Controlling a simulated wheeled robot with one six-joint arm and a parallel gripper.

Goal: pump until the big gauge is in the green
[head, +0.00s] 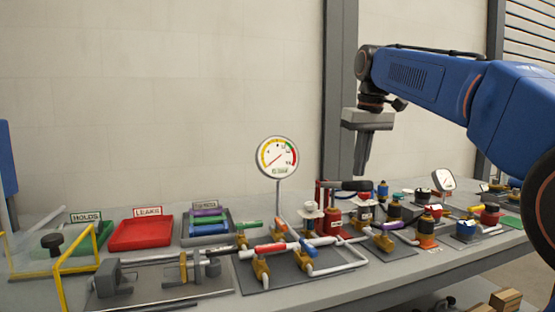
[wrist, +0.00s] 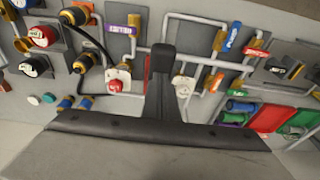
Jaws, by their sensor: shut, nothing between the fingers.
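The big gauge (head: 278,156) stands on a thin post at the middle of the bench in the head view. Its round white face has a yellow, green and red arc; its red needle slants toward the lower left, outside the green part. A black-gripped pump lever (head: 350,185) lies roughly level beside a red frame (head: 321,196). My gripper (head: 362,172) points down with its fingers shut and empty, close above the lever in the picture; I cannot tell whether they touch. In the wrist view the shut fingers (wrist: 163,60) stand in the middle and hide what lies behind.
Pipes with coloured-handle valves (head: 270,248) cover the bench near the lever. A smaller gauge (head: 443,179) stands at the right. A red tray (head: 141,232), a green tray (head: 90,250) and a yellow frame (head: 62,265) are at the left.

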